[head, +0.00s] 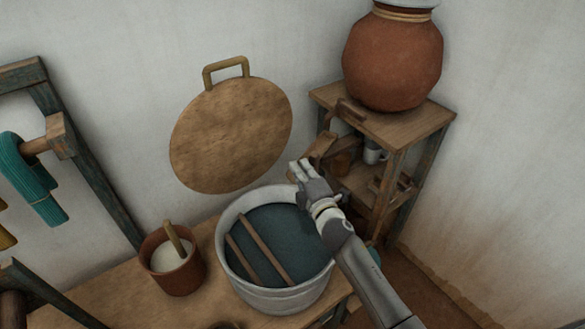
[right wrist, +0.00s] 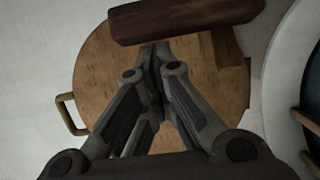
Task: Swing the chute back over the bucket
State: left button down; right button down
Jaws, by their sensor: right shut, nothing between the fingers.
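The bucket (head: 230,265) is a pale grey tub of dark blue liquid, with two wooden sticks across its top. A wooden piece that looks like the chute (head: 322,147) is beside the shelf stand, behind and to the right of the bucket and not over it; my gripper partly covers it. In the right wrist view a dark wooden bar (right wrist: 185,20) lies just beyond the fingertips; I cannot tell whether they touch. My right gripper (head: 298,168) is shut and empty above the bucket's far right rim. Its closed fingers fill the middle of the right wrist view (right wrist: 155,60). My left gripper is out of view.
A round wooden lid (head: 230,135) with a handle is against the wall. A clay pot (head: 393,60) stands on the shelf stand (head: 400,128), with cups below. A brown pot (head: 178,272) with white contents stands left of the bucket on the bench (head: 205,310). Teal yarn hangs far left.

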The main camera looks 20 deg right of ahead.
jog(key=shift+s+d+n+y, duration=0.1)
jog(key=shift+d+n+y, duration=0.2)
jog(key=shift+y, duration=0.2)
jog(key=shift+s+d+n+y, duration=0.2)
jog(key=shift+n+y, duration=0.1)
jog(key=shift+y, duration=0.2)
